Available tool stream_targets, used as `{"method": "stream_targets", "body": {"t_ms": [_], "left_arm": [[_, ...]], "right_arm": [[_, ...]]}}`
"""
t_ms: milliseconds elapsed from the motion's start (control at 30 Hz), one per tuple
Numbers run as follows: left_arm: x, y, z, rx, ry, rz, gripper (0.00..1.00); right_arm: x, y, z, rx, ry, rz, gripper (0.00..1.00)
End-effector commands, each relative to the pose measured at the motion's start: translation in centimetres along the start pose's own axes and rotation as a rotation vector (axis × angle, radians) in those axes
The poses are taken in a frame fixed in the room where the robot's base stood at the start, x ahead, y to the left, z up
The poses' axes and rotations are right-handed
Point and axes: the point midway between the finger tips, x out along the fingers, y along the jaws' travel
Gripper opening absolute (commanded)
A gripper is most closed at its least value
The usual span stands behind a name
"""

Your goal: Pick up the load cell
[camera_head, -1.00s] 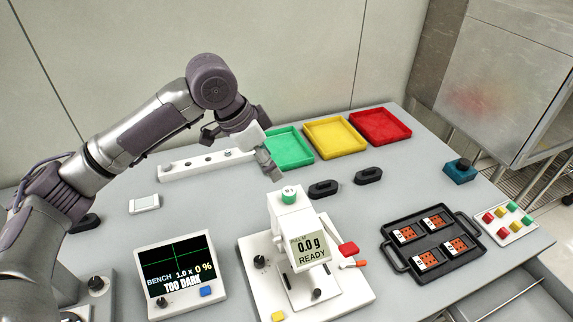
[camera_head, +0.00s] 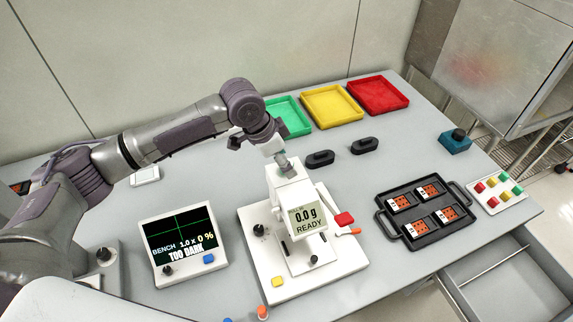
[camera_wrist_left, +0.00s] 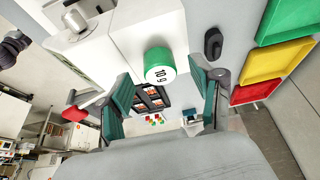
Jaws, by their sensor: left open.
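The load cell (camera_wrist_left: 160,66) is a short white cylinder with a green rim, marked "10 g". It sits on top of the white pull tester (camera_head: 289,211), whose screen reads 0.0 g READY. My left gripper (camera_head: 283,160) is above the tester's head, pointing down, and covers most of the load cell in the head view. In the left wrist view its two teal fingers (camera_wrist_left: 162,90) are apart, with the load cell showing between and beyond them. I cannot tell whether they touch it. My right gripper is not in view.
A bench monitor (camera_head: 179,245) stands left of the tester. Black holders (camera_head: 320,159) lie behind it, near green, yellow and red trays (camera_head: 331,104). A black carrier (camera_head: 425,211) with orange parts is at right. An open drawer (camera_head: 510,280) is at the lower right.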

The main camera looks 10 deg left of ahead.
Motion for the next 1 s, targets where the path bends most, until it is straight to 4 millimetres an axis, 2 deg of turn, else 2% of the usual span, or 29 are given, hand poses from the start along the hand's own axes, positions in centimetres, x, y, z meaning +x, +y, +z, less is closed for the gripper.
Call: {"method": "stream_targets", "body": {"t_ms": [167, 400, 800, 1000], "left_arm": [[1.7, 0.0, -0.1, 0.001, 0.001, 0.000, 0.66], [1.9, 0.0, 0.0, 0.001, 0.001, -0.001, 0.64], [1.8, 0.0, -0.1, 0.001, 0.001, -0.001, 0.00], [1.8, 0.0, -0.1, 0.001, 0.002, -0.001, 0.00]], "right_arm": [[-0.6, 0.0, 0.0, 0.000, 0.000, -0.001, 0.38], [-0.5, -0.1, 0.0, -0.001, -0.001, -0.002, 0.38], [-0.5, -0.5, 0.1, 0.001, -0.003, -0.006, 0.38], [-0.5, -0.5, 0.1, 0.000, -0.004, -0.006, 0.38]]}}
